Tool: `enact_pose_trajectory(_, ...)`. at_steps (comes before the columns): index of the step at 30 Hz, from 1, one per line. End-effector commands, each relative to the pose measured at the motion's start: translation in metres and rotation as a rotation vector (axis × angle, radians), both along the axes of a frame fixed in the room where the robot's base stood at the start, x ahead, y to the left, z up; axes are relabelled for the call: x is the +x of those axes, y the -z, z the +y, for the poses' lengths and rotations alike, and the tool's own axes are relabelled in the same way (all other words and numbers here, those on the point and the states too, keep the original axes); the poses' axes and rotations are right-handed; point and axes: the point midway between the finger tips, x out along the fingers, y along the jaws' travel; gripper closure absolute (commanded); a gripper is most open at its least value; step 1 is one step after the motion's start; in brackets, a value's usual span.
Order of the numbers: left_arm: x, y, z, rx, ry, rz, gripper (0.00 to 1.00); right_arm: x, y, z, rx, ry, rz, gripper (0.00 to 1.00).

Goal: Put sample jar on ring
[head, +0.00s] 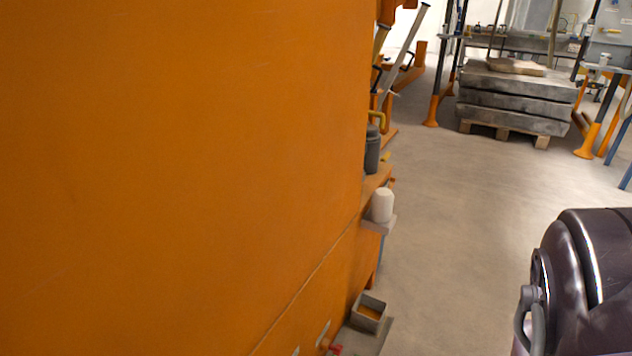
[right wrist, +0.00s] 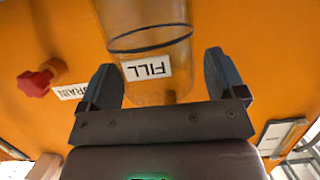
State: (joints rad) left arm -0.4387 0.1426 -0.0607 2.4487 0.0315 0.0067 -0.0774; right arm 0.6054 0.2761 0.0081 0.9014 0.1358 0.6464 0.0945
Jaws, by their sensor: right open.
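No object can be surely identified as the sample jar or the ring. A white, rounded, jar-like object (head: 382,205) stands upright on a small bracket on the orange wall's side in the head view. In the right wrist view a clear cylinder (right wrist: 150,68) with a dark band around it and a FILL label appears between the fingers of my right gripper (right wrist: 160,60). The gripper is open; whether the cylinder is between the fingers or behind them cannot be told. My left gripper is out of view.
A large orange wall (head: 180,170) fills the left of the head view. A grey canister (head: 372,150) and an open square box (head: 368,314) sit along its edge. A red knob (right wrist: 38,80) is beside the cylinder. Stacked slabs (head: 515,100) stand far back; floor between is clear.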

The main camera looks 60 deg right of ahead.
Motion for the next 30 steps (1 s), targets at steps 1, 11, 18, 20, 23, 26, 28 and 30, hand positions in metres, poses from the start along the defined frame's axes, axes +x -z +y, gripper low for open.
enact_pose_trajectory(1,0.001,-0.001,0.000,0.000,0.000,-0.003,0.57,-0.003,-0.002,-0.001,0.000,0.001,0.000,0.11)
enact_pose_trajectory(11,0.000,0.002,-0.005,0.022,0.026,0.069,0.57,-0.057,-0.023,-0.005,-0.001,0.001,-0.004,0.11)
enact_pose_trajectory(18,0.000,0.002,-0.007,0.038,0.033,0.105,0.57,-0.095,-0.033,-0.008,0.000,0.001,-0.002,0.11)
enact_pose_trajectory(20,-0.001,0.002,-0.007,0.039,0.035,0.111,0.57,-0.102,-0.034,-0.008,0.000,0.001,-0.002,0.11)
enact_pose_trajectory(23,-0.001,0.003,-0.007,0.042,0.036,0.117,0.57,-0.109,-0.036,-0.009,0.000,0.000,-0.002,0.11)
enact_pose_trajectory(26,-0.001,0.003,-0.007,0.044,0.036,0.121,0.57,-0.114,-0.036,-0.009,0.000,0.000,-0.001,0.11)
enact_pose_trajectory(28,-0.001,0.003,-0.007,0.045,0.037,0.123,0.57,-0.115,-0.036,-0.009,0.000,0.000,0.000,0.11)
enact_pose_trajectory(30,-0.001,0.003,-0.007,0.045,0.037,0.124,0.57,-0.115,-0.036,-0.009,0.000,0.000,0.000,0.11)
